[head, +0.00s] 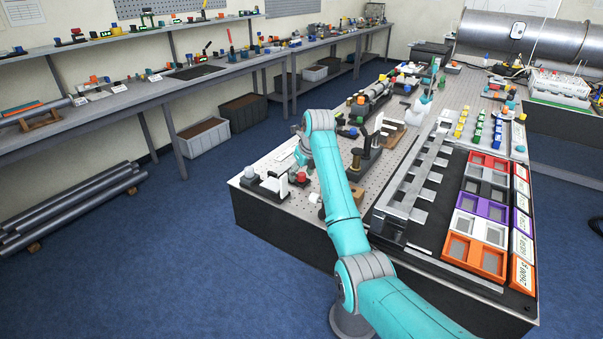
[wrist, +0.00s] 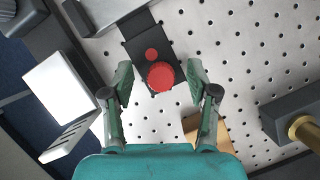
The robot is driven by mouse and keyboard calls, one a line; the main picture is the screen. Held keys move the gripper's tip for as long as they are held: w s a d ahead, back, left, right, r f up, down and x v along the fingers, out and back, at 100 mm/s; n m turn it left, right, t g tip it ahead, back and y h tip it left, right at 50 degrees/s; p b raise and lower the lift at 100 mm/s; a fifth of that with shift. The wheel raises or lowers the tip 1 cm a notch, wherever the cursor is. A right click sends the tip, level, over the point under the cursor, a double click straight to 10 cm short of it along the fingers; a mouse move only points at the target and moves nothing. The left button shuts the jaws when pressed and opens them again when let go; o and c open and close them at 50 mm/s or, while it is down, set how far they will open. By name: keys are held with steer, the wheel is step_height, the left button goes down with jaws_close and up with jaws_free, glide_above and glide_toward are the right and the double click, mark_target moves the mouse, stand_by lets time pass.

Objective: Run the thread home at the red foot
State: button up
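A round red piece (wrist: 160,77) sits on a black plate (wrist: 148,48) in the wrist view, with a smaller red disc beside it on the same plate. My gripper (wrist: 160,84) is open, with one finger on each side of the round red piece. A gap shows between each finger and it, so I see no grip. In the head view a small red piece (head: 301,177) stands at the near left corner of the perforated table, below the end of my arm. No thread is visible on the red piece, and I cannot tell its height below the fingers.
A white block (wrist: 63,90) lies left of my fingers. A wooden block (wrist: 203,127) is close to the right finger, and a dark block with a brass-coloured part (wrist: 304,130) stands farther right. Bare perforated tabletop (wrist: 250,60) lies between. Coloured trays (head: 480,212) fill the table's right side.

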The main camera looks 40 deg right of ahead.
steer(key=shift+o, duration=0.2)
steer(key=shift+o, duration=1.3)
steer(key=shift+r, duration=0.1)
steer(key=n+y, duration=0.1)
steer(key=n, duration=0.2)
steer(key=shift+d, duration=0.1)
steer(key=n+y, duration=0.1)
steer(key=n, duration=0.2)
steer(key=shift+w, duration=0.1)
steer(key=shift+n+y, duration=0.3)
steer(key=shift+n, duration=0.1)
